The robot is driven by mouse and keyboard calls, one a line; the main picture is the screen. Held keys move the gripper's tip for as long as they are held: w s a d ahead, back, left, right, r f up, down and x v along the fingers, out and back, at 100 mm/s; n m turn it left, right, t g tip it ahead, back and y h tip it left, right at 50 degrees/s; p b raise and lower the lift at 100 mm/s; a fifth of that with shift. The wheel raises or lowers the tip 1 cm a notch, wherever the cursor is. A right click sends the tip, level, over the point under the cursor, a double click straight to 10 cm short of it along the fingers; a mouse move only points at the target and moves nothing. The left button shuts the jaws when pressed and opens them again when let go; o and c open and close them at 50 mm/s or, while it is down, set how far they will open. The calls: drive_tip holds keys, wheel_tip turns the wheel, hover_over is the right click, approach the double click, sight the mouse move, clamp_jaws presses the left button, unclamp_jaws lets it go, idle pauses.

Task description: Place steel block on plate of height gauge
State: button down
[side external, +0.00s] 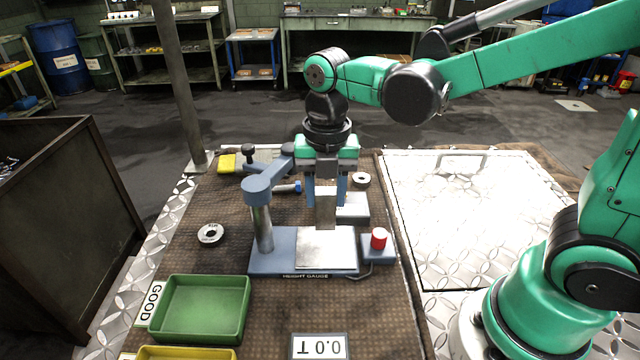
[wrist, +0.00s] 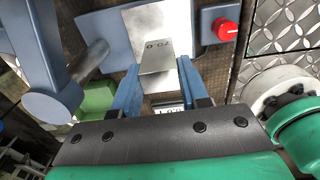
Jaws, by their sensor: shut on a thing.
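The steel block (side external: 326,208) is held upright between the blue fingers of my gripper (side external: 326,190), which is shut on it. In the wrist view the block (wrist: 157,62) carries a small printed mark and overlaps the plate in the picture. The height gauge (side external: 272,262) has a blue base, a grey post and a blue arm on the left. Its bare pale plate (side external: 326,248) lies just below the block in the side view; it also shows in the wrist view (wrist: 150,18). I cannot tell whether the block touches the plate. The fingertips (wrist: 156,82) are partly hidden behind the block.
A red button (side external: 378,238) stands right of the plate. A green tray (side external: 200,308) lies front left by a GOOD label, with a yellow tray edge below. A readout (side external: 319,346) sits in front. A ring (side external: 210,234) lies left of the gauge. Other fixtures stand behind.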

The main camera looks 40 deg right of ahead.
sight(326, 226)
drive_tip(key=shift+f, duration=2.1)
drive_tip(key=shift+f, duration=0.15)
drive_tip(key=shift+c, duration=2.2)
unclamp_jaws()
